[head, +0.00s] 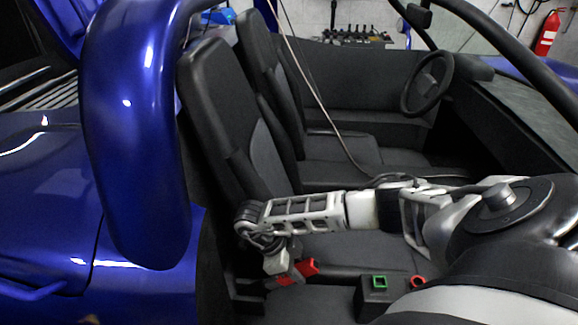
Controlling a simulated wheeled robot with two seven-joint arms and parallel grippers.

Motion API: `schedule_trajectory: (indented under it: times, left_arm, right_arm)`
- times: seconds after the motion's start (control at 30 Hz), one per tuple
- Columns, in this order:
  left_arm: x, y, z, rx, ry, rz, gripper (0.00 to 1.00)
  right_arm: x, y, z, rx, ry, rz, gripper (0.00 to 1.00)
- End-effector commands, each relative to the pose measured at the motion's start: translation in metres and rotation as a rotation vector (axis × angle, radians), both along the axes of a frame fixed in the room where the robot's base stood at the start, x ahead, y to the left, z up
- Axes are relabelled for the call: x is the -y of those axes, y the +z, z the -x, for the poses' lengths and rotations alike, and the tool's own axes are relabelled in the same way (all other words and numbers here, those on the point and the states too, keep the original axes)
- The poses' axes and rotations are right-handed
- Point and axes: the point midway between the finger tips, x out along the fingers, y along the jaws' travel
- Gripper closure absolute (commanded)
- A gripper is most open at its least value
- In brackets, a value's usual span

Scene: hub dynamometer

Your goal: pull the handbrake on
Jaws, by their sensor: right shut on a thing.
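My right arm reaches in from the right across the near seat. My right gripper (288,274) hangs down over the left part of that seat, close to its backrest. Red parts show at its jaws, which are shut. The handbrake is not clearly visible; what the jaws hold is small and mostly hidden by the gripper, and I take it to be the handbrake lever. I cannot tell how far the lever is raised. My left gripper is not in view.
The near seat's backrest (222,125) and a blue roll bar (135,135) stand left of my gripper. A black box with a green square button (379,282) and a red ring (418,282) lies to the right. The steering wheel (428,84) is farther back.

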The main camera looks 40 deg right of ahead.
Motion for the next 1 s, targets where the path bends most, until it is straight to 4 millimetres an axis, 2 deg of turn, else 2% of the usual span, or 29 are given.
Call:
schedule_trajectory:
  times: [0.43, 0.47, 0.53, 0.83, 1.0]
  left_arm:
    - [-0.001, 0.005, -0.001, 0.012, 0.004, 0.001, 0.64]
    - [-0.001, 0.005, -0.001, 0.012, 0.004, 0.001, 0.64]
    - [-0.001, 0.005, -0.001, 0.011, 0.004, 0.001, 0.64]
    - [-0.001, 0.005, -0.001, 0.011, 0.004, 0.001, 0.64]
    - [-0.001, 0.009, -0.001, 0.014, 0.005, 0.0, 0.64]
  right_arm:
    - [0.0, 0.004, -0.001, -0.007, -0.009, 0.007, 1.0]
    - [0.0, 0.004, -0.001, -0.007, -0.009, 0.007, 0.72]
    - [0.0, 0.004, -0.001, -0.008, -0.008, 0.007, 0.53]
    - [0.0, 0.004, -0.001, -0.009, -0.008, 0.008, 0.53]
    - [-0.005, 0.019, -0.008, -0.007, -0.006, 0.007, 0.53]
